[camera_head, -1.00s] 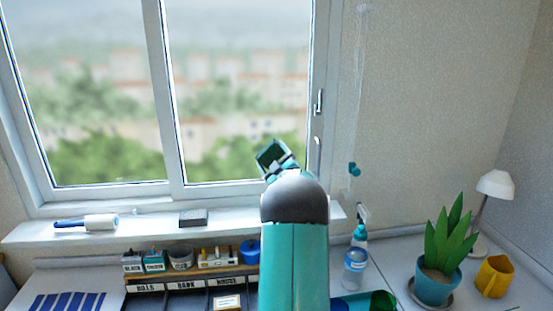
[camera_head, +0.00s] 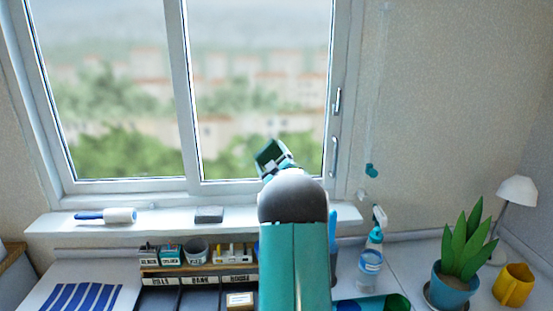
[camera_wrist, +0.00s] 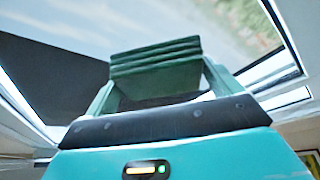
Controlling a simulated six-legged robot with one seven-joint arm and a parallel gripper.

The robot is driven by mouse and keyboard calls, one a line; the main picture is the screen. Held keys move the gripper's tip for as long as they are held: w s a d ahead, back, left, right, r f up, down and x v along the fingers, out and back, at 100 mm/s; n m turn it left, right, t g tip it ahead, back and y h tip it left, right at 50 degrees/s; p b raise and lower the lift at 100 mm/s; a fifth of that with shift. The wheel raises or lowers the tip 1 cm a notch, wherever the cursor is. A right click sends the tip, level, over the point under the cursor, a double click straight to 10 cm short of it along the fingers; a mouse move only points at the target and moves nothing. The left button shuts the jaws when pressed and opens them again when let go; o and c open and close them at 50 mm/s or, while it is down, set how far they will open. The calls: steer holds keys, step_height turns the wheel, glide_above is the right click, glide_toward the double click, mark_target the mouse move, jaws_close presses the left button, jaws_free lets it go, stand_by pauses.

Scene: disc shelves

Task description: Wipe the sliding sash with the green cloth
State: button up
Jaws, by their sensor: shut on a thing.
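The green cloth (camera_wrist: 156,68) is a folded dark green pad held between the fingers of my gripper (camera_wrist: 157,88) in the wrist view. In the head view my gripper (camera_head: 275,158) is raised in front of the right-hand window pane, shut on the cloth (camera_head: 270,152), with my arm below it. The sliding sash (camera_head: 191,110) is a white-framed glass pane on the right half of the window, with a handle (camera_head: 333,157) on its right side. I cannot tell whether the cloth touches the glass. The sash's lower edge is partly hidden behind my arm.
The white sill (camera_head: 160,224) holds a lint roller (camera_head: 108,216) and a dark grey block (camera_head: 209,214). Below it stands an organiser (camera_head: 200,267) with small pots. A spray bottle (camera_head: 371,262), a potted plant (camera_head: 458,262), a yellow mug (camera_head: 513,284) and a lamp (camera_head: 517,192) stand at the right.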

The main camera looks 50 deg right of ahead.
steer(key=shift+w+a, duration=0.15)
steer(key=shift+a, duration=0.1)
steer(key=shift+s+a, duration=2)
steer(key=shift+a, duration=0.1)
steer(key=shift+s+a, duration=0.95)
steer(key=shift+a, duration=0.2)
steer(key=shift+f, duration=0.1)
